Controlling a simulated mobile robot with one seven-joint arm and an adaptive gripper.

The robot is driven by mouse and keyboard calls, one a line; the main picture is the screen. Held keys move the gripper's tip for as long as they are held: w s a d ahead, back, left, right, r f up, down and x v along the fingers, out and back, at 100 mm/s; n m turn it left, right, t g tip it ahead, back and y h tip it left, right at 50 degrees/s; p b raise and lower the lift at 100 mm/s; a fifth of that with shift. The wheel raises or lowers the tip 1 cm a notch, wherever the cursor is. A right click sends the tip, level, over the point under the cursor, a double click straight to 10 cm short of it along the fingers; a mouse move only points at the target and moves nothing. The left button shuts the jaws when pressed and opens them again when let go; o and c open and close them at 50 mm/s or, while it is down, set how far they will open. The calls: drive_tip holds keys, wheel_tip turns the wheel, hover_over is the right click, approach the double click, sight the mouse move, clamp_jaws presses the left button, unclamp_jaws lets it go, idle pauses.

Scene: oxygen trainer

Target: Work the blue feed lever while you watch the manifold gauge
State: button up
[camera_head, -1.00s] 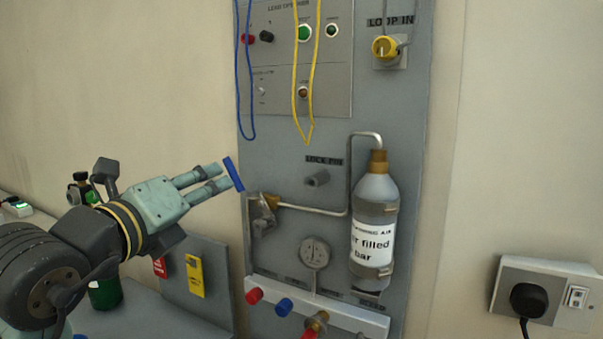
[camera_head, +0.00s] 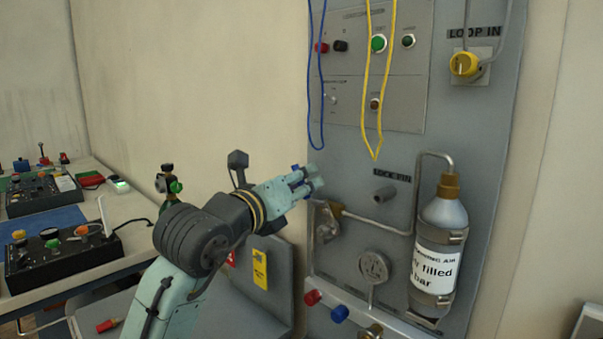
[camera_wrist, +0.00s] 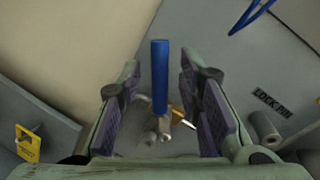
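The blue feed lever is a flat blue bar, seen upright in the wrist view (camera_wrist: 160,78) between my two fingers, with a gap on each side. In the head view only small blue parts of the lever (camera_head: 296,168) show; my fingers hide the rest. My gripper (camera_head: 308,181) is open around the lever. Its purple-grey pads also show in the wrist view (camera_wrist: 162,112). The lever's metal valve (camera_head: 326,222) is on the panel just below my gripper. The round manifold gauge (camera_head: 374,266) is lower right of the valve; its reading is too small to tell.
A grey cylinder (camera_head: 442,225) stands right of the valve, joined by a bent pipe. A lock pin (camera_head: 385,194) sticks out nearby. Blue (camera_head: 322,148) and yellow (camera_head: 375,155) cords hang above. Red (camera_head: 312,298) and blue (camera_head: 340,313) knobs sit on the manifold. A bench with control boxes (camera_head: 62,258) is at left.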

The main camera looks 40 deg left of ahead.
drive_tip(key=shift+w+a, duration=0.1)
drive_tip(key=shift+w, duration=0.3)
drive_tip(key=shift+c, duration=0.2)
clamp_jaws()
idle(0.5)
